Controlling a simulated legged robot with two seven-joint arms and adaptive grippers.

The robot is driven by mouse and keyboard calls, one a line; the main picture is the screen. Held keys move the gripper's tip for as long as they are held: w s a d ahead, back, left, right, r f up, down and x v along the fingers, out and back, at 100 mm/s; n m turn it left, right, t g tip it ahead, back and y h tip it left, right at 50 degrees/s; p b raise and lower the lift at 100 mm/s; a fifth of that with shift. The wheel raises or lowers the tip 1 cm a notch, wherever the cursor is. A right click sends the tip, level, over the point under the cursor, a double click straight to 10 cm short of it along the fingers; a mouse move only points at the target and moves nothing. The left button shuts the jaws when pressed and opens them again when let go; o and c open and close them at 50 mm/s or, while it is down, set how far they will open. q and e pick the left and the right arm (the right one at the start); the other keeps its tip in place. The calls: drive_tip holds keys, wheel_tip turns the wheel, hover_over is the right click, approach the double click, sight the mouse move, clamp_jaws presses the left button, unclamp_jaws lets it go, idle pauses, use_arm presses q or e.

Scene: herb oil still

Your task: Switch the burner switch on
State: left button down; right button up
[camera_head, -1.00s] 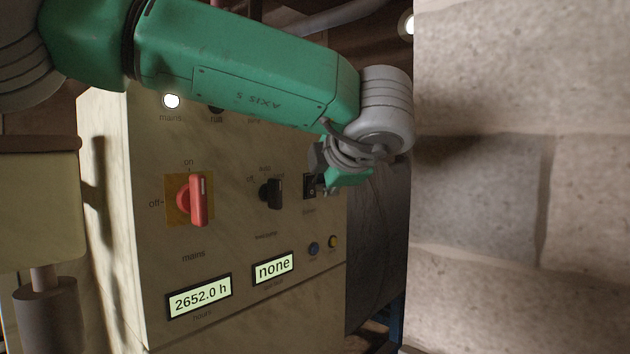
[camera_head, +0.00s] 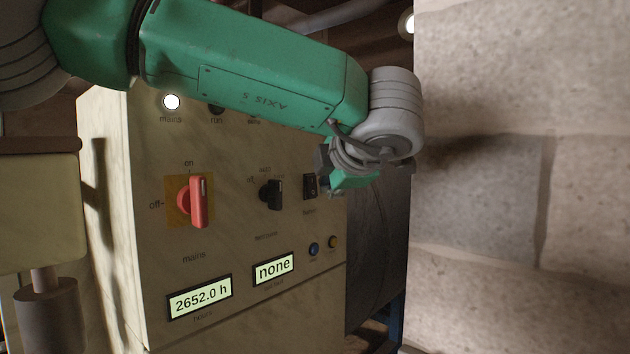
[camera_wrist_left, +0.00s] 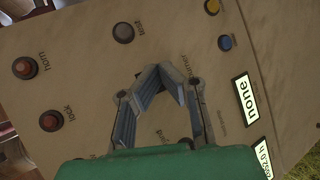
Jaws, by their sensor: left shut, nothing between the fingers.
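The burner switch (camera_head: 310,186) is a small black rocker on the right part of the cream control panel (camera_head: 225,225), above a small label. Which way it is tipped is too small to tell. My left gripper (camera_head: 326,188) is just right of the switch, partly overlapping that edge of the panel in the head view; touching or apart cannot be told. In the left wrist view the gripper's grey fingers (camera_wrist_left: 163,74) meet at their tips, shut and empty, beside the burner label. My right gripper is not in view.
The panel has a red mains switch (camera_head: 198,202) turned to on, a black selector knob (camera_head: 271,194), blue (camera_head: 314,249) and yellow (camera_head: 333,242) buttons and a lit mains lamp (camera_head: 171,101). A stone wall (camera_head: 520,200) stands close at right.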

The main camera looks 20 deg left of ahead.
use_arm(q)
drive_tip(key=shift+d, duration=0.1)
drive_tip(key=d, duration=0.1)
drive_tip(key=s+d, duration=0.1)
drive_tip(key=d, duration=0.2)
drive_tip(key=shift+s+d+f, duration=0.35)
drive_tip(key=shift+d, duration=0.05)
drive_tip(key=shift+a+f, duration=0.1)
drive_tip(key=shift+a, duration=0.05)
idle(0.4)
